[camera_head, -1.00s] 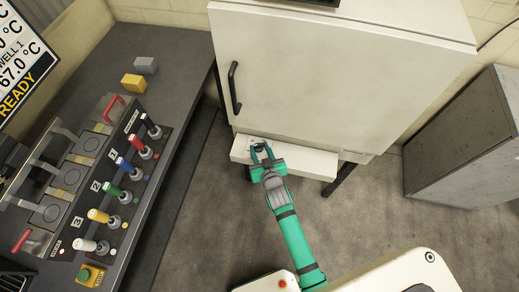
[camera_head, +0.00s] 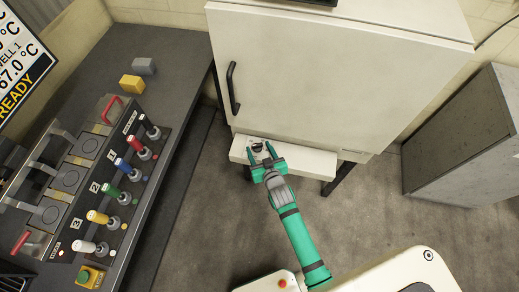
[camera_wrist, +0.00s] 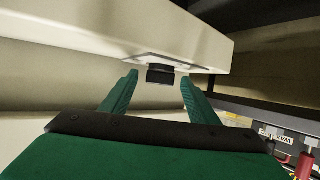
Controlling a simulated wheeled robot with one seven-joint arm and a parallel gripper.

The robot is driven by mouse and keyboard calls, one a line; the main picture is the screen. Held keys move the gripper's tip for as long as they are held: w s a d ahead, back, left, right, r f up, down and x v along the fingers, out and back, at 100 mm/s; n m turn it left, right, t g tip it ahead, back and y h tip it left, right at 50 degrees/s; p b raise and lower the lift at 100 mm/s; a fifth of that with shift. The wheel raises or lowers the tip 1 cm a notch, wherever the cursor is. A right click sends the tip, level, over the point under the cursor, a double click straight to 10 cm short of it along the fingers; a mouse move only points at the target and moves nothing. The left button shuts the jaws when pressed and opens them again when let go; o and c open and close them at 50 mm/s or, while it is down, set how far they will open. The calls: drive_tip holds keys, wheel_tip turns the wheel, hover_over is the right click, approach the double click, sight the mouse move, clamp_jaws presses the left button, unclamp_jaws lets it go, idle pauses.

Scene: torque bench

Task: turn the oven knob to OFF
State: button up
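The oven (camera_head: 340,70) is a large cream box with a black door handle (camera_head: 233,88). Its knob (camera_head: 257,147) is small and dark, on the light panel (camera_head: 310,162) below the door. In the wrist view the black knob (camera_wrist: 160,74) sticks out from a pale plate, between and just beyond my fingertips. My green gripper (camera_head: 264,154) is at the panel in the head view. In the wrist view my gripper (camera_wrist: 158,84) has its fingers spread wide, with a gap on both sides of the knob. The knob's markings cannot be read.
A dark bench (camera_head: 180,70) on the left carries a console (camera_head: 75,180) with coloured levers. A yellow block (camera_head: 131,83) and a grey block (camera_head: 144,66) lie on it. A grey cabinet (camera_head: 465,140) stands at right. The floor between is clear.

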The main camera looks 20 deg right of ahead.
drive_tip(key=shift+s, duration=0.1)
drive_tip(key=v, duration=1)
drive_tip(key=shift+s, duration=0.3)
drive_tip(key=shift+s+r, duration=0.1)
drive_tip(key=s+a+r+n+y, duration=0.15)
drive_tip(key=s+a, duration=0.25)
drive_tip(key=s, duration=0.4)
drive_tip(key=s+a+r+h, duration=0.1)
drive_tip(key=s+a+r, duration=0.25)
drive_tip(key=s, duration=0.35)
drive_tip(key=s+a+r+t, duration=0.2)
drive_tip(key=s+a+r, duration=0.6)
drive_tip(key=a, duration=0.2)
drive_tip(key=shift+s+m, duration=0.2)
drive_tip(key=shift+m, duration=0.25)
